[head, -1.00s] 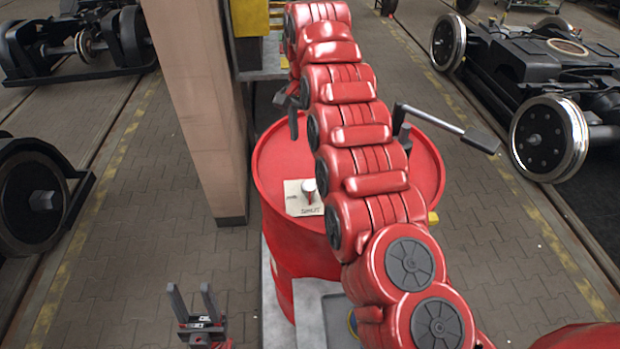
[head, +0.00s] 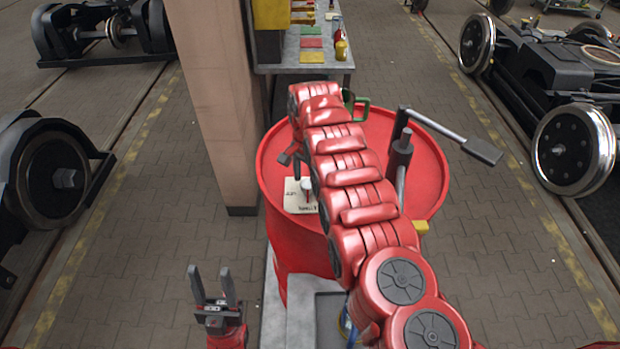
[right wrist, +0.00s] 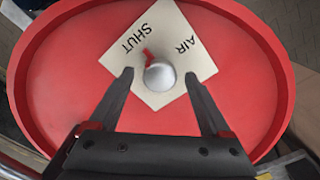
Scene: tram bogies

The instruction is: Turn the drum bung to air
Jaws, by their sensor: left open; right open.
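The drum bung (right wrist: 160,76) has a round pale knob with a red pointer, which points towards the word SHUT. It sits on a cream label plate (right wrist: 182,40) marked SHUT and AIR, on top of the red drum (head: 425,190). In the head view the bung (head: 309,183) is partly hidden by my right arm. My right gripper (right wrist: 159,74) is open, with one finger to each side of the knob; touching cannot be told. In the head view it is dark and small beside the plate. My left gripper (head: 212,270) is open and empty, low and left of the drum.
A grey pump (head: 402,155) with a long lever (head: 450,133) stands on the drum's right side. A tan pillar (head: 213,110) rises left of the drum. A bench (head: 312,68) stands behind.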

